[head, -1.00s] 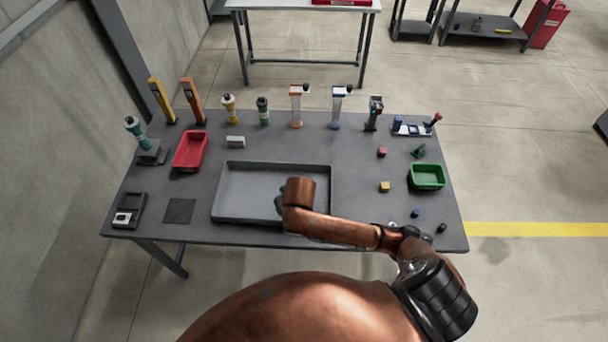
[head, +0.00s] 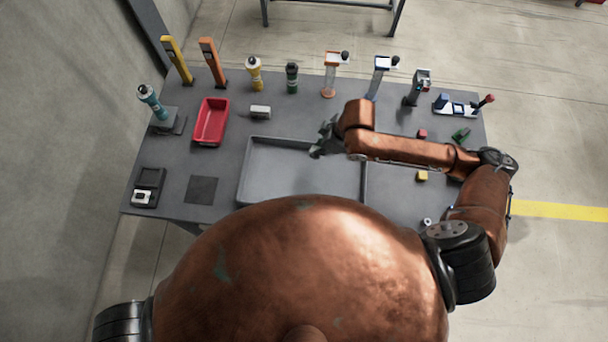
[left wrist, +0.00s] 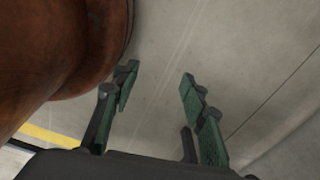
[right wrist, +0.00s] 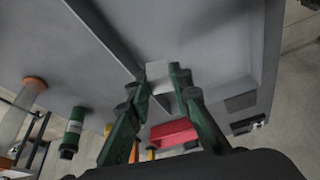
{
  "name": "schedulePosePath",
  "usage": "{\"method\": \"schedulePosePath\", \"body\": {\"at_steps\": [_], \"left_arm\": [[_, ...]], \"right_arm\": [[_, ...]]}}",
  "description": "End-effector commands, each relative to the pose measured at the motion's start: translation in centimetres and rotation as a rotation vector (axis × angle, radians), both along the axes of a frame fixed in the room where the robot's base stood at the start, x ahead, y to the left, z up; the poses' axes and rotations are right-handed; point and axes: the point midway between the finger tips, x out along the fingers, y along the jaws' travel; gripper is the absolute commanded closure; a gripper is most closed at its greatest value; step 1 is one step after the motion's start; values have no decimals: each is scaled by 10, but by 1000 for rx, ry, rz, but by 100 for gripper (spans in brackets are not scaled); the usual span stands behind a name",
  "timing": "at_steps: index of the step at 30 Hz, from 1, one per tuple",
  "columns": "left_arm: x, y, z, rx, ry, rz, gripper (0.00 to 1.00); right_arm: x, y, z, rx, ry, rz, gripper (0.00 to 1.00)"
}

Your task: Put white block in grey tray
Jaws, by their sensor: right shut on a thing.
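My right gripper (head: 318,148) is above the back part of the grey tray (head: 243,175). In the right wrist view the right gripper (right wrist: 155,80) is shut on a small white block (right wrist: 158,70) at its fingertips, and the tray (right wrist: 210,45) lies beyond it. The held block cannot be made out in the head view. Another pale block (head: 260,112) lies on the table just behind the tray, near its left back corner. My left gripper (left wrist: 160,82) is open and empty over the floor, and is not seen in the head view.
A red bin (head: 210,122) stands left of the tray. Bottles and stands line the table's back edge, including a green bottle (head: 292,78). A yellow block (head: 421,176) and a red block (head: 422,133) lie to the right. My body hides the table's front.

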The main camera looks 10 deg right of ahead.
Motion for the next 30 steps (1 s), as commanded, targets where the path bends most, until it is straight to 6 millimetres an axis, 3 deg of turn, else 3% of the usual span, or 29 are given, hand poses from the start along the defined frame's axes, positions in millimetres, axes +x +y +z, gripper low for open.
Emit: {"method": "schedulePosePath", "body": {"at_steps": [3,8,13,19,24,30], "left_arm": [[-3,3,5,3,4,1,60],[6,3,6,3,-8,-1,60],[24,2,7,1,-32,-5,60],[27,2,7,1,-34,-5,60],[18,2,4,1,-24,-2,60],[11,1,2,0,-14,-1,60]], "right_arm": [[-13,0,8,8,5,151,97],[-19,14,5,24,12,225,97],[-13,52,-11,27,13,231,97],[-4,98,-32,25,13,229,97],[0,121,-65,22,15,225,97],[3,134,-81,22,12,224,97]]}}
